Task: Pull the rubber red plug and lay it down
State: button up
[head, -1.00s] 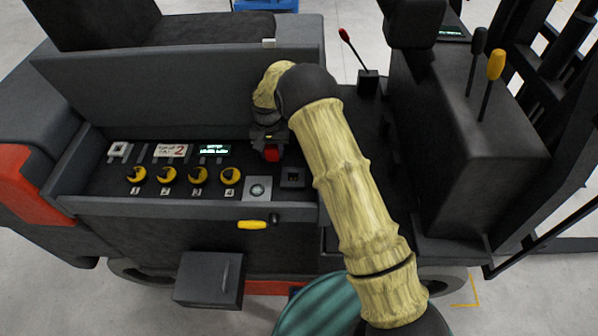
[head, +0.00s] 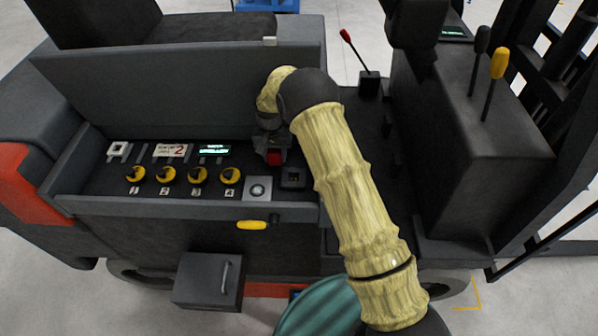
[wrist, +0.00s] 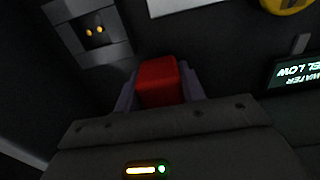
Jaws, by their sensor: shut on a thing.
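The red plug (head: 274,158) is between the fingers of my gripper (head: 272,155), over the right end of the control panel. In the wrist view the red plug (wrist: 158,82) is a block held between the two grey fingers of my gripper (wrist: 158,90). My gripper is shut on it. A dark socket block (head: 293,177) with a square recess sits just right of the plug; in the wrist view the socket (wrist: 95,32) shows two small orange contacts and nothing in it. The underside of the plug is hidden, so I cannot tell whether it touches the panel.
Several yellow knobs (head: 198,174) line the panel to the left. A silver plate with a round button (head: 257,190) is in front of the plug. A small lit display (head: 214,149) stands behind the knobs. The raised back panel (head: 170,95) is behind my gripper.

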jog(key=shift+s+a+f, duration=0.1)
jog(key=shift+a, duration=0.05)
jog(key=o, duration=1.2)
jog(key=shift+o, duration=1.1)
jog(key=shift+w, duration=0.25)
